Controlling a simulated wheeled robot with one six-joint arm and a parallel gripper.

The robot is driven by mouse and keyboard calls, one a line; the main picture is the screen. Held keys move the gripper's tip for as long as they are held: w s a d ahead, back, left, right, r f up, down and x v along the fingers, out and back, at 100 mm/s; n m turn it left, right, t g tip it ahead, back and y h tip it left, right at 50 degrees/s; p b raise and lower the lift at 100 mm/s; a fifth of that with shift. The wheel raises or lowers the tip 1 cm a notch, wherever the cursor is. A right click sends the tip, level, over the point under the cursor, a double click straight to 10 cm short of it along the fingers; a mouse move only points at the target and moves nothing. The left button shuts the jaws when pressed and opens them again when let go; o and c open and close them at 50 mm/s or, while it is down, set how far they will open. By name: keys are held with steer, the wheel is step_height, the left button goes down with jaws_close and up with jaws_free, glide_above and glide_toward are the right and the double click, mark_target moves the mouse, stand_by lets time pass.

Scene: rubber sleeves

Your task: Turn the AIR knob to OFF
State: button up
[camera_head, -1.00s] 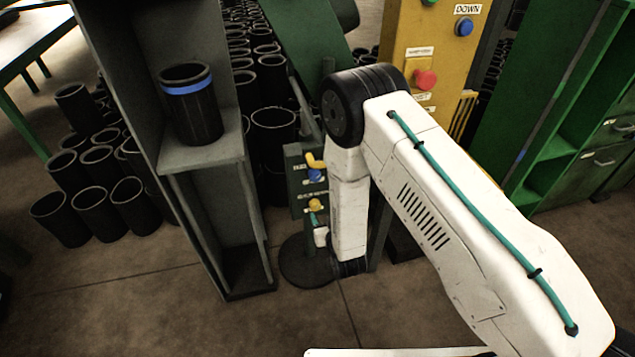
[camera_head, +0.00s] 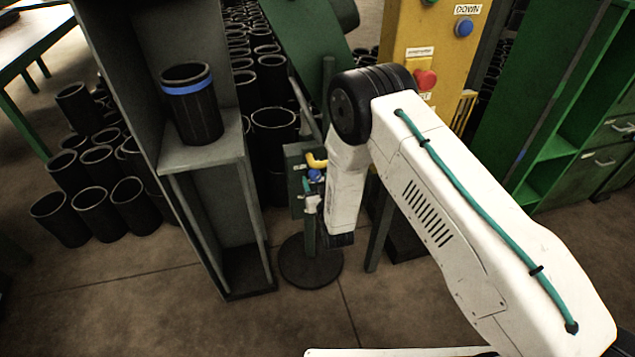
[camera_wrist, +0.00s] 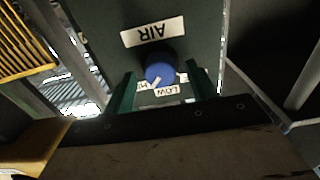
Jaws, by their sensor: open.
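The blue AIR knob (camera_wrist: 160,69) is on a dark green panel (camera_wrist: 205,30), under an upside-down AIR label (camera_wrist: 153,31) in the wrist view. Its white pointer mark points down and left, between a LOW label (camera_wrist: 167,90) and a partly hidden label to its left. My gripper (camera_wrist: 160,76) is open, with one green finger on each side of the knob's lower part. I cannot tell whether the fingers touch it. In the head view, the blue knob (camera_head: 315,175) shows just above my gripper (camera_head: 310,190). No OFF label is readable.
A yellow handle (camera_head: 317,160) sits just above the knob on the panel box. A grey shelf (camera_head: 205,155) holding a blue-banded black sleeve (camera_head: 190,105) stands close on the left. A yellow control post (camera_head: 428,45) with a red button stands behind my arm.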

steer(key=c, duration=1)
steer(key=shift+n, duration=0.3)
steer(key=n, duration=0.3)
steer(key=shift+n, duration=0.3)
steer(key=n, duration=0.4)
steer(key=shift+n, duration=0.3)
steer(key=n, duration=0.4)
steer(key=shift+n, duration=2.5)
